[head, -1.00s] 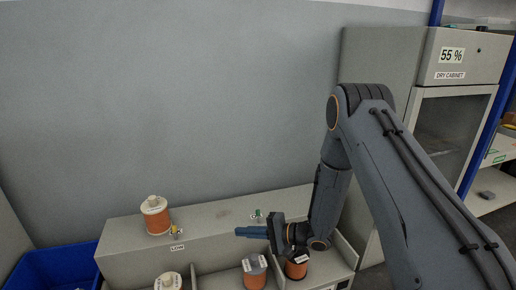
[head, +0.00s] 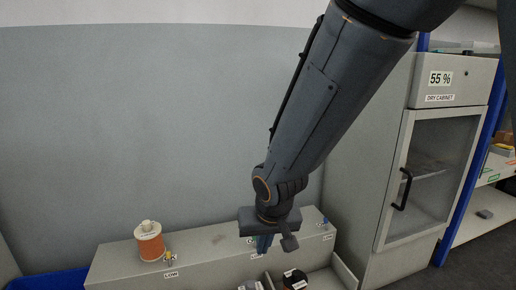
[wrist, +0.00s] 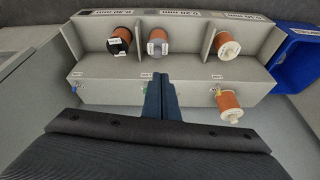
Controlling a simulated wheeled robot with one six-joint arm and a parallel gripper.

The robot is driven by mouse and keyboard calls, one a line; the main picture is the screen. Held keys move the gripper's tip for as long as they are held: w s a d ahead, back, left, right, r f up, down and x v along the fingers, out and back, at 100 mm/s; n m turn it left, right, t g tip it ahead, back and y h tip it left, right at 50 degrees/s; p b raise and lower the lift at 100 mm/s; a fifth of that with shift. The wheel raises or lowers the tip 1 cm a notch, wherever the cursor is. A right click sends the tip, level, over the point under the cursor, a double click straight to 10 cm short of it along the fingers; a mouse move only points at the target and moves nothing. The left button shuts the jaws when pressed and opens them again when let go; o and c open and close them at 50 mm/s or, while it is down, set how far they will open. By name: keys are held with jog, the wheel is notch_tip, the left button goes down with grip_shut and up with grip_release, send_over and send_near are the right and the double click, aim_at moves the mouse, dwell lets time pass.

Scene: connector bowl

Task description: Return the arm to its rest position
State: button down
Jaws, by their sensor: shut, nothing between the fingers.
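My arm reaches down from the upper right in the head view. My gripper (head: 265,246) is over the light grey shelf unit (head: 205,244), its fingers pointing down. In the wrist view, the two blue fingers (wrist: 160,98) are together with nothing between them. They overlap the ledge of the unit in the picture; I cannot tell how high above it they are.
An orange spool with a white top (head: 149,241) stands on the ledge. Further spools (wrist: 157,42) sit in the compartments. A blue bin (wrist: 297,60) is beside the unit. A dry cabinet (head: 440,170) stands at the right. The wall area at left is clear.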

jog(key=s+d+r+n+g, duration=0.1)
jog(key=s+r+n+g, duration=0.1)
jog(key=s, duration=0.7)
jog(key=s+d+r+n+g, duration=0.1)
jog(key=s+r+g, duration=0.1)
jog(key=s, duration=0.8)
jog(key=d+r+m+p, duration=0.2)
jog(key=d+r+p, duration=0.6)
jog(key=r+p, duration=0.2)
jog(key=d+r+m+h+p, duration=0.1)
jog(key=d+r+m+p, duration=0.2)
jog(key=d+r+p, duration=0.5)
notch_tip(320, 180, up, 3)
jog(key=p, duration=0.7)
jog(key=shift+s+f, duration=0.2)
jog(key=shift+s, duration=0.15)
